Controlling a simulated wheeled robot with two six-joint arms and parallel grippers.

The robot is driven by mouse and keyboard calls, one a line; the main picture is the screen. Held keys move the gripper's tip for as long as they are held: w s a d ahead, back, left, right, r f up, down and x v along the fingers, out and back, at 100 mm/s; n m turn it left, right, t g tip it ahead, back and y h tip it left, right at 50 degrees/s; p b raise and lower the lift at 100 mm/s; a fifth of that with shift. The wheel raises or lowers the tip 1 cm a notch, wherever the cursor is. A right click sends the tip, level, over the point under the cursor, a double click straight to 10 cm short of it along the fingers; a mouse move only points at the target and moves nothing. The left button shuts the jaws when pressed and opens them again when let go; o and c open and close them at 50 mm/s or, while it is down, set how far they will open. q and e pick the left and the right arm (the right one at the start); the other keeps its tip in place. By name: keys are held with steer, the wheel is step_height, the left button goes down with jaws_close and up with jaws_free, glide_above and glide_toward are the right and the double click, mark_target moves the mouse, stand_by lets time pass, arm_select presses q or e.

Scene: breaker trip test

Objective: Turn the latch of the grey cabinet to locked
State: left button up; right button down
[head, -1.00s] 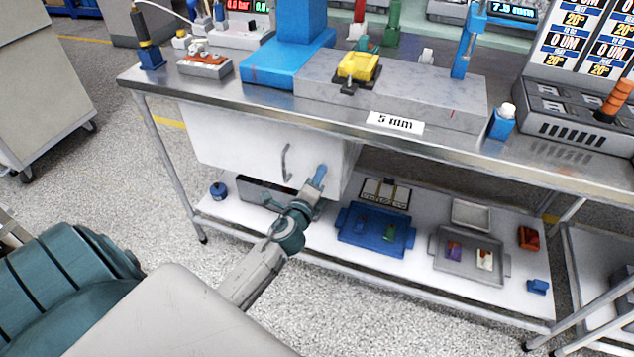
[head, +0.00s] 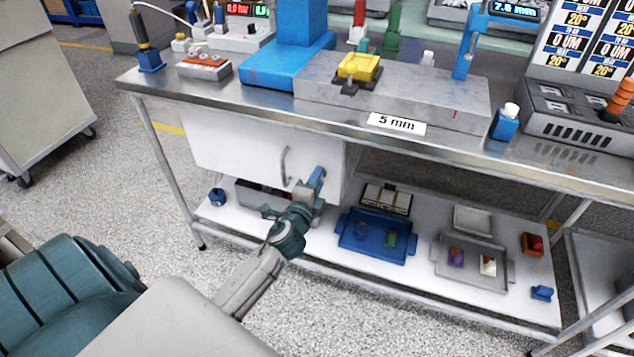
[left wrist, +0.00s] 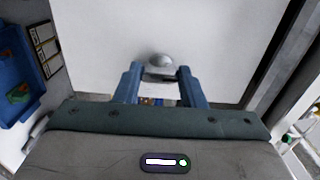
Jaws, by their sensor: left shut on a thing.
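The grey cabinet (head: 235,143) hangs under the bench top, with a pale door and a curved handle (head: 285,167). My left gripper (head: 318,176) is at the lower right part of the cabinet door. In the left wrist view, a rounded silver latch (left wrist: 160,61) sits on the door, between the tips of my gripper (left wrist: 159,76). The blue fingers are shut on it. In the head view the latch is hidden behind my gripper, and I cannot tell its exact angle. My right gripper is not in view.
The lower shelf below the cabinet holds a blue tray (head: 350,243), a grey tray (head: 448,262) and small parts. A bench leg (head: 172,170) stands at the left. The bench top (head: 270,108) carries instruments and a yellow block (head: 360,67). Floor in front is free.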

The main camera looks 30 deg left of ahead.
arm_select(q)
steer(key=o, duration=1)
steer(key=b+v, duration=0.1)
steer(key=v, duration=0.9)
steer(key=shift+s+d, duration=0.15)
steer(key=shift+s, duration=0.2)
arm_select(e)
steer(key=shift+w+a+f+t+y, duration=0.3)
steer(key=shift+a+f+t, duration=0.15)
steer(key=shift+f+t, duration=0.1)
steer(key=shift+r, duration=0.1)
